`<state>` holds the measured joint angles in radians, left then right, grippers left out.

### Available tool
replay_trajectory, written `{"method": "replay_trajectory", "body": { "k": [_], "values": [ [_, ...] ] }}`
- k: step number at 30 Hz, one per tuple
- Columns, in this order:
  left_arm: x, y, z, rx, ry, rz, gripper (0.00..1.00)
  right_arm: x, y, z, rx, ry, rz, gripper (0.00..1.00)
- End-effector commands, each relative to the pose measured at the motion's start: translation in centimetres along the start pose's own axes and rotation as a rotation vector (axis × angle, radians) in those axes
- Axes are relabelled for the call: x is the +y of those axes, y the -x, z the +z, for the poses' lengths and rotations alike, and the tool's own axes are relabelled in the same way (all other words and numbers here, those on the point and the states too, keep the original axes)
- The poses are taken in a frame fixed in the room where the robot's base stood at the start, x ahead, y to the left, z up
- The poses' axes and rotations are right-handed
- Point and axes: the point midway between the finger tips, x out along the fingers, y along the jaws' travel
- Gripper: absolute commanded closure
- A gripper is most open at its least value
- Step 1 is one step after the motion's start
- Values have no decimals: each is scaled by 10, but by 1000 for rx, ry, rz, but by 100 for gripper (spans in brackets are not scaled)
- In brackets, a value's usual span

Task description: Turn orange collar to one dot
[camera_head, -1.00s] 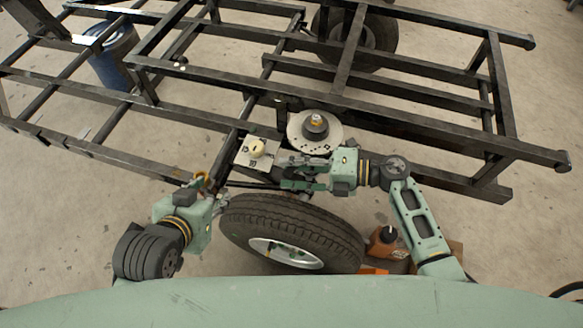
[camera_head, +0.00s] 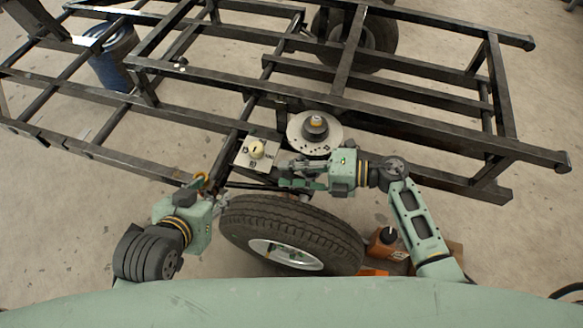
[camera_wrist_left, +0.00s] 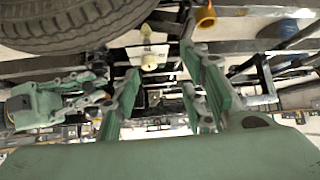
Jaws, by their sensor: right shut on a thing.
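A small orange ring-shaped part (camera_head: 201,181) sits by my left gripper in the head view. The orange part also shows at the top of the left wrist view (camera_wrist_left: 205,16). I cannot tell whether it is the collar, and I see no dot on it. My left gripper (camera_wrist_left: 163,92) is open with nothing between its fingers. My right gripper (camera_head: 287,172) is shut below the round grey plate (camera_head: 302,145), above the tyre. What it holds is hidden by its fingers.
A pale square plate with a cream knob (camera_head: 257,149) is left of the round plate. The black frame (camera_head: 400,118) spans the scene behind. A tyre (camera_head: 290,220) lies close below the grippers. An orange-brown container (camera_head: 386,243) stands right of it.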

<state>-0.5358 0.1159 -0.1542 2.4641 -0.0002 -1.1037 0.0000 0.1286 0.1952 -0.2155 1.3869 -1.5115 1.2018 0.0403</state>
Motion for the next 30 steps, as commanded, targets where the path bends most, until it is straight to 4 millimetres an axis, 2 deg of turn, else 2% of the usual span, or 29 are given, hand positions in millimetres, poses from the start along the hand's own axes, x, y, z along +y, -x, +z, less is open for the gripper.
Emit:
{"method": "replay_trajectory", "body": {
  "k": [8, 14, 16, 21, 30],
  "values": [
    [0, 2, 2, -15, 0, 0, 60, 0, 0, 0, -9, -5, 1, 100],
    [-4, 13, 37, -172, 3, -8, 60, 2, -4, 1, -47, -14, 3, 100],
    [-6, 21, 54, -254, 6, -13, 60, 3, -7, 2, -69, -18, 4, 100],
    [-12, 53, 104, -500, 14, -26, 60, 5, -14, 6, -140, -34, 10, 100],
    [-12, 67, 92, -506, 14, -26, 60, 9, -28, 15, -283, -60, 21, 100]
  ]
}}
